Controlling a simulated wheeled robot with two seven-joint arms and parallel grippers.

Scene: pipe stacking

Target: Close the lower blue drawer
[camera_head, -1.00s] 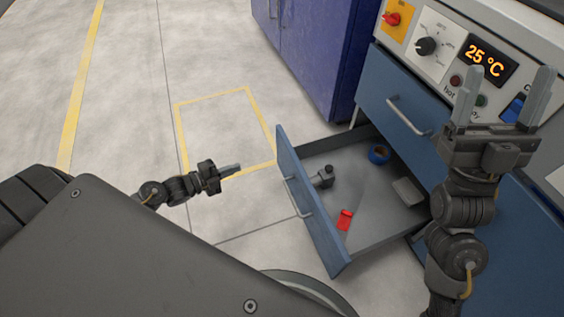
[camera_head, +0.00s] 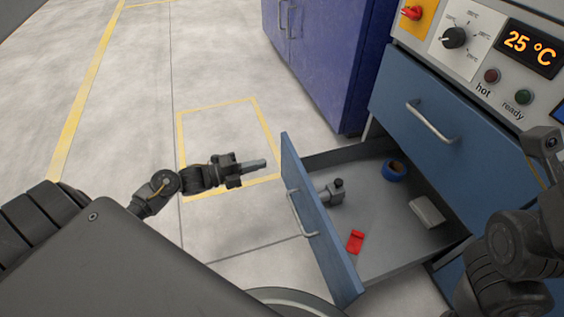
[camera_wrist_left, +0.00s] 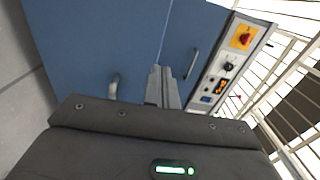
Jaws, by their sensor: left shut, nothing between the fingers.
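The lower blue drawer (camera_head: 326,236) is pulled out of the bench in the head view. Its front has a pale bar handle (camera_head: 300,215); inside are a grey metal fitting, a blue ring, a red piece and a light grey block. My left gripper (camera_head: 257,165) is shut and empty, left of the drawer front and apart from it. In the left wrist view the left gripper (camera_wrist_left: 163,75) points toward the blue fronts, with the lower drawer's handle (camera_wrist_left: 114,86) to its left. My right arm shows at the lower right; its fingers are out of frame.
The closed upper blue drawer (camera_head: 420,110) sits above, under a control panel (camera_head: 480,45) reading 25 °C. A dark blue cabinet (camera_head: 325,60) stands behind. The floor (camera_head: 110,110) left of the drawer is clear, with yellow lines.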

